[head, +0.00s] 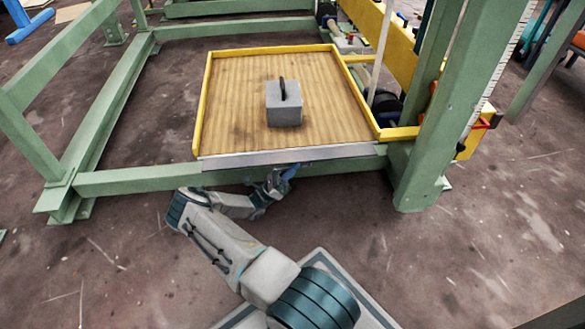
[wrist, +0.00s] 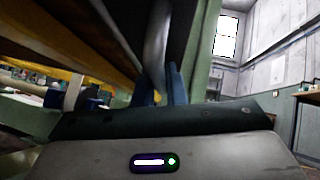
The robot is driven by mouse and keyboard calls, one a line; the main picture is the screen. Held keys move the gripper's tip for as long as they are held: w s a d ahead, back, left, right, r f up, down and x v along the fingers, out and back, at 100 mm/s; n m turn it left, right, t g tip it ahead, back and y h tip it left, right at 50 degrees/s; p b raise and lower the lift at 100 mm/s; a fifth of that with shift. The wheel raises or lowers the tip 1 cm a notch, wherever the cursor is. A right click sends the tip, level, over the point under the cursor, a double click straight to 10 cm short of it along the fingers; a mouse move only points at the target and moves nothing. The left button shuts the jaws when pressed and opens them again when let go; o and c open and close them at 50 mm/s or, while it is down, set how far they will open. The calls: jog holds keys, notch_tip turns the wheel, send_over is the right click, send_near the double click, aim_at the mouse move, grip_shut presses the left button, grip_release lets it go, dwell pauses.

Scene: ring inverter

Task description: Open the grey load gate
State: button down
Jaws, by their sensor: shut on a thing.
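The grey load gate (head: 335,154) is a long metal strip along the front edge of the wooden platform. It spans between the platform's yellow side rails. My gripper (head: 290,172) is just below and in front of the gate, near its middle. In the wrist view my gripper's blue fingers (wrist: 161,84) are shut on a rounded grey bar (wrist: 158,42), which appears to belong to the gate. The exact grip is small in the head view and partly dark in the wrist view.
A grey block (head: 284,108) with a dark handle stands on the wooden platform (head: 235,90). A green frame beam (head: 130,181) runs below the gate, and a thick green post (head: 432,130) stands at the right. The floor in front is mostly clear.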

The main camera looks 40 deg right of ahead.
dwell(0.3)
jog(key=c, duration=1.8)
grip_release()
jog(key=shift+o, duration=0.2)
jog(key=v, duration=1.3)
jog(key=shift+a+f+p, duration=0.25)
jog(key=shift+p, duration=0.05)
jog(key=shift+w, duration=0.1)
